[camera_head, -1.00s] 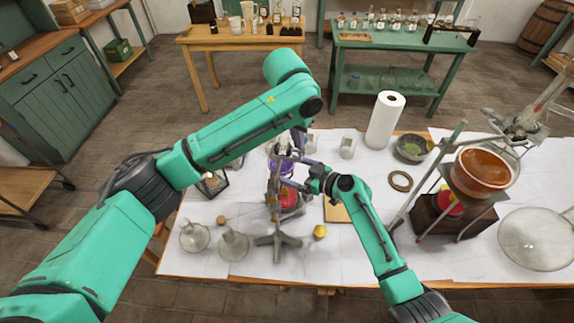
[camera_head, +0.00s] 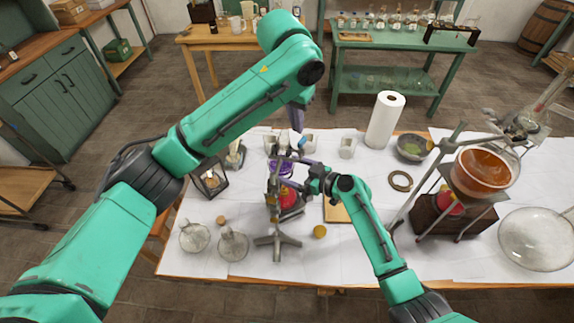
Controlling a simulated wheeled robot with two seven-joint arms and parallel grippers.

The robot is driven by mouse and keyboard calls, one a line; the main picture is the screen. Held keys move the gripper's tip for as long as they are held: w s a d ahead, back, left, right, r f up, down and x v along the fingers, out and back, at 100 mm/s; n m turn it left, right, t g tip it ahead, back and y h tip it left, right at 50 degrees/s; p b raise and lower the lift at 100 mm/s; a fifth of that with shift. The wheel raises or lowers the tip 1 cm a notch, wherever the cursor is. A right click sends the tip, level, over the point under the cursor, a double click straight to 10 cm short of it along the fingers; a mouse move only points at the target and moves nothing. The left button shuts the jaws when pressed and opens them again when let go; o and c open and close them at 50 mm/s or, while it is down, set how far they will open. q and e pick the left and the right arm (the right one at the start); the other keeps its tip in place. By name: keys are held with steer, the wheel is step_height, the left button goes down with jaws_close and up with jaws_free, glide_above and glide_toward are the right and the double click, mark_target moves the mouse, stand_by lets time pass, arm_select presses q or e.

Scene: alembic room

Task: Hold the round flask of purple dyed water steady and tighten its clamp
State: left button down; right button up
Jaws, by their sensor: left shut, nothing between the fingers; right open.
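The round flask of purple dyed water (camera_head: 283,168) is held at a metal clamp stand (camera_head: 278,242) in the middle of the white-covered table. A red burner-like object (camera_head: 288,197) sits below it. The clamp is small and partly hidden by the stand rod and my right gripper. My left gripper (camera_head: 297,138) is shut and empty, raised above and behind the flask, apart from it. My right gripper (camera_head: 299,182) is open, just right of the flask and rod by the clamp. Whether its fingers touch anything is too small to tell.
Glass flasks (camera_head: 233,245) and a lantern (camera_head: 210,179) stand at left. A yellow-brown knob-like piece (camera_head: 319,231) lies in front.

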mark_target(302, 142)
arm_select(q)
step_height(302, 142, down, 6)
steer(key=s+d, duration=0.1)
steer(key=d, duration=0.1)
steer(key=shift+s, duration=0.25)
stand_by(0.4)
steer(key=shift+w+d+f, duration=0.1)
steer(key=shift+w, duration=0.5)
stand_by(0.8)
steer(key=shift+w+a, duration=0.1)
steer(key=shift+a, duration=0.25)
